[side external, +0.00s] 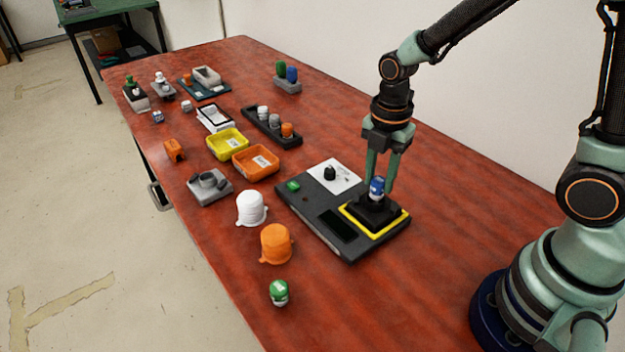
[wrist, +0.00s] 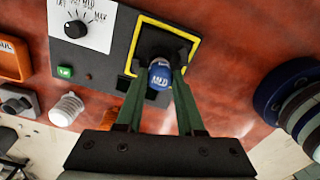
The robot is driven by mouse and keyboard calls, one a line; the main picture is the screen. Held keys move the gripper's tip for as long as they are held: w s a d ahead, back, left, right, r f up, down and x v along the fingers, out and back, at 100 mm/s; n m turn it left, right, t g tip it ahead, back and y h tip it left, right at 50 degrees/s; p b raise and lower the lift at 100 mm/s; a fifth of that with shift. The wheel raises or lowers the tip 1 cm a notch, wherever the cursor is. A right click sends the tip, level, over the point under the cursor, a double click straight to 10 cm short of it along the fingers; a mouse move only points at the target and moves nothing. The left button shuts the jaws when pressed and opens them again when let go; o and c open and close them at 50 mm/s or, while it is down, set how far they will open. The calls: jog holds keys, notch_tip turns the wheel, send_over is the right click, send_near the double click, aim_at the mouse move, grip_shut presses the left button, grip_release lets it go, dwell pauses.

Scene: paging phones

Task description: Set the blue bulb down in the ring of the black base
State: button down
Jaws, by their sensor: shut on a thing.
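The blue bulb (side external: 377,187) is upright between the fingertips of my gripper (side external: 378,180), which is shut on it. It also shows in the wrist view (wrist: 160,76), with a label on its blue top. The black base (side external: 366,218) sits inside a yellow square outline on the dark panel. The bulb is over the middle of the base; its lower end seems at or just above the ring, and whether it touches cannot be told. The ring is mostly hidden by the bulb. In the wrist view the base (wrist: 150,40) shows behind the bulb and fingers.
The panel (side external: 292,208) carries a white dial plate (side external: 334,175) and a green button. White (side external: 251,208) and orange (side external: 275,244) caps and a green-topped bulb (side external: 279,292) stand to the left. Yellow and orange trays (side external: 256,161) lie behind. The table right of the panel is clear.

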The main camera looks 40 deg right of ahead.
jog(key=shift+f, duration=0.95)
dwell(1.1)
jog(key=shift+c, duration=2.2)
grip_release()
jog(key=shift+o, duration=0.3)
jog(key=shift+o, duration=1.3)
jog(key=shift+r, duration=0.1)
jog(key=shift+r, duration=2.85)
